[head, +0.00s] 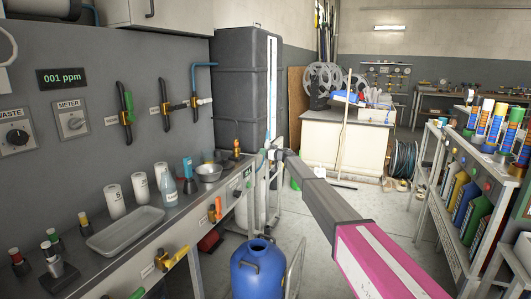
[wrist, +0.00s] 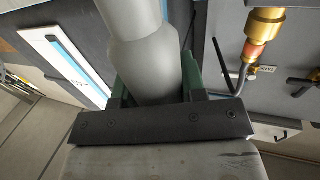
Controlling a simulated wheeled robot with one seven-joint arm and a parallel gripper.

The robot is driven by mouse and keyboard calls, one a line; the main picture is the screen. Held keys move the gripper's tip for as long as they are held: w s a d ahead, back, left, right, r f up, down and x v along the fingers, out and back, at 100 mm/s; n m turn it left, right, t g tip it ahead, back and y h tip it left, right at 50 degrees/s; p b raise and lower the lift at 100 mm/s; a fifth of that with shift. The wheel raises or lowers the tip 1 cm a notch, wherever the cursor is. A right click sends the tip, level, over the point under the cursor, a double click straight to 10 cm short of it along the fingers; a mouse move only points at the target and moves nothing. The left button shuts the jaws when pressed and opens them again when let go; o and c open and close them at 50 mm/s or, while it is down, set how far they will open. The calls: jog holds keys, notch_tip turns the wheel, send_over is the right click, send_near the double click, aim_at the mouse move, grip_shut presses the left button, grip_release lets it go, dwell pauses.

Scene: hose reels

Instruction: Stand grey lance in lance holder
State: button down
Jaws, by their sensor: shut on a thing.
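My gripper (head: 270,155) is at the far end of my outstretched arm, past the bench's far end and in front of the dark grey tank. In the wrist view its green-sided fingers (wrist: 155,82) are shut on a smooth grey cylinder, which I take for the grey lance (wrist: 142,55). The lance widens close to the fingers and runs up out of the picture. In the head view the lance is small and mostly hidden at the gripper. I cannot pick out the lance holder with certainty in either view.
The bench at left carries a grey tray (head: 125,232), white cups (head: 140,187) and a metal bowl (head: 208,173). A blue drum (head: 258,268) stands on the floor beside it. A shelf rack (head: 455,190) stands at right. Open floor lies between the rack and white cabinet (head: 345,148).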

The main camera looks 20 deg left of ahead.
jog(key=shift+f, duration=0.1)
notch_tip(320, 180, down, 16)
jog(key=shift+f, duration=0.25)
dwell(1.7)
jog(key=c, duration=0.6)
grip_release()
jog(key=shift+f, duration=0.1)
jog(key=shift+d, duration=0.15)
jog(key=v, duration=1)
jog(key=shift+s+d, duration=0.2)
jog(key=shift+d, duration=0.05)
